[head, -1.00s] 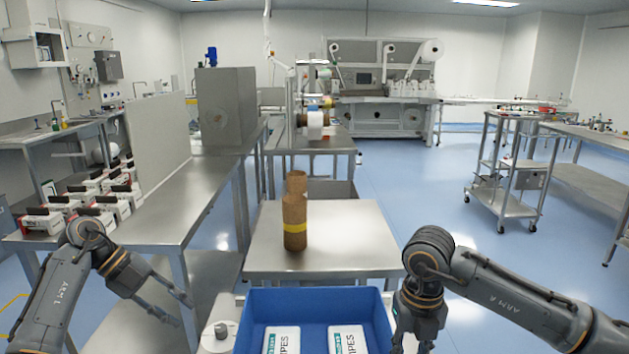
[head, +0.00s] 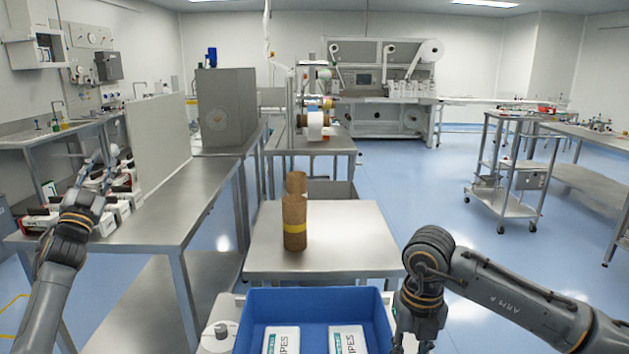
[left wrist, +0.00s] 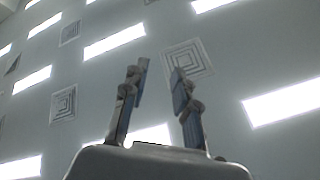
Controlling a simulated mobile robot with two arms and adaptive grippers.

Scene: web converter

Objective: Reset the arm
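My left arm (head: 65,250) is bent upward at the left of the head view. Its gripper (head: 100,158) points up in front of the left bench, over the white-and-red packs. In the left wrist view the two fingers (left wrist: 160,72) stand apart with nothing between them, against the ceiling. My right arm (head: 500,290) comes in from the right and bends down. Its gripper (head: 413,343) hangs beside the blue bin and is cut off by the lower edge, so its fingertips are hidden.
A blue bin (head: 382,318) with wipes packs (head: 347,340) is at the front. Brown rolls (head: 295,215) stand on a steel table (head: 345,240). A steel bench (head: 165,215) with several packs (head: 125,208) is at left. Blue floor is free at right.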

